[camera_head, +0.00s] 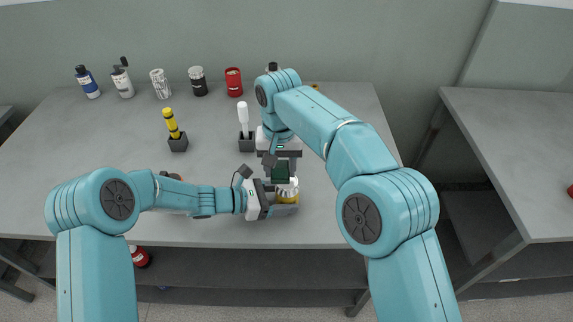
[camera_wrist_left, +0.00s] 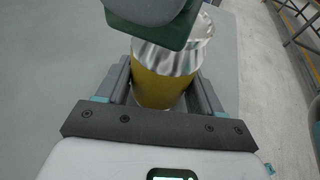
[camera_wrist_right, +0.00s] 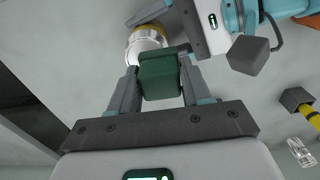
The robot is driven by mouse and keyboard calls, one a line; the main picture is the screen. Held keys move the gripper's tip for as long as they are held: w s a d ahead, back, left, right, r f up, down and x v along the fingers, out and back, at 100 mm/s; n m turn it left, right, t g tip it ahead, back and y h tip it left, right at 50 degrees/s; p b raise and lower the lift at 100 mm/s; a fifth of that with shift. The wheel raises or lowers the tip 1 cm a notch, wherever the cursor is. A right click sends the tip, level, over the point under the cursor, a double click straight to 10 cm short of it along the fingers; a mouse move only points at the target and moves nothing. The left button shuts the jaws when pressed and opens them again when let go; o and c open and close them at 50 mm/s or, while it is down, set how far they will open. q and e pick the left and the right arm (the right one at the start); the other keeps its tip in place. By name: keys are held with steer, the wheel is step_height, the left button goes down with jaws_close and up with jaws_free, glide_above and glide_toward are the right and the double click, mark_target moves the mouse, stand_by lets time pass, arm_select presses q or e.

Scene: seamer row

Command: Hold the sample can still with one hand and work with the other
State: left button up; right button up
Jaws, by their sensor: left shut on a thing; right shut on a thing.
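The sample can, a yellow can with a silver upper part, stands on the table with its yellow side (camera_head: 288,196) showing in the head view. My left gripper (camera_head: 286,208) is shut around the can from the left; the left wrist view shows the can (camera_wrist_left: 165,82) between both fingers. My right gripper (camera_head: 281,172) points down from above and is shut on a dark green block (camera_wrist_right: 160,76). The block is at the can's top edge in the head view and partly covers it in the left wrist view. I cannot tell whether block and can touch. The can (camera_wrist_right: 146,42) also shows in the right wrist view.
Several cans and bottles, among them a red can (camera_head: 233,82) and a black can (camera_head: 198,81), line the table's back edge. A yellow tool (camera_head: 172,123) and a white-handled tool (camera_head: 243,117) stand in dark holders. The table's left front is mostly clear.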

steer(key=shift+w+d, duration=0.1)
steer(key=shift+d, duration=1.45)
steer(key=shift+a, duration=1.55)
steer(key=shift+d, duration=1.55)
steer(key=shift+a, duration=1.55)
steer(key=shift+s+d+f, duration=0.1)
steer(key=shift+s+d, duration=0.4)
steer(key=shift+d, duration=0.3)
steer(key=shift+r, duration=3.55)
